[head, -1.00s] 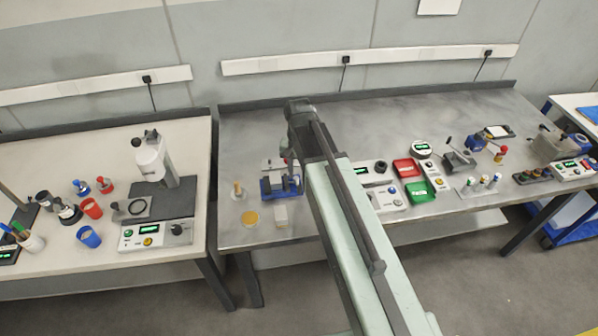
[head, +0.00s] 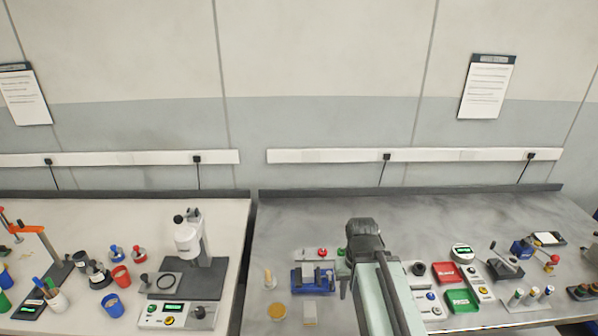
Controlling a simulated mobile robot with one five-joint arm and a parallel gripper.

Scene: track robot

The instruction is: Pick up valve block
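I cannot tell for sure which part is the valve block. A small pale block (head: 310,314) lies near the front of the grey bench, and a blue fixture (head: 313,281) with a grey piece on top stands just behind it. My arm reaches over the bench right of both, with its dark end in the head view. My gripper (head: 344,287) shows only as a small dark part pointing down, right of the blue fixture and apart from the pale block. Its fingers are too hidden and small to read.
A yellow-topped round dish (head: 277,311) and a peg on a base (head: 269,279) stand left of the fixture. Red (head: 445,272) and green (head: 462,300) trays lie right of my arm. A microscope-like stand (head: 190,262) is on the left table. The bench's back strip is clear.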

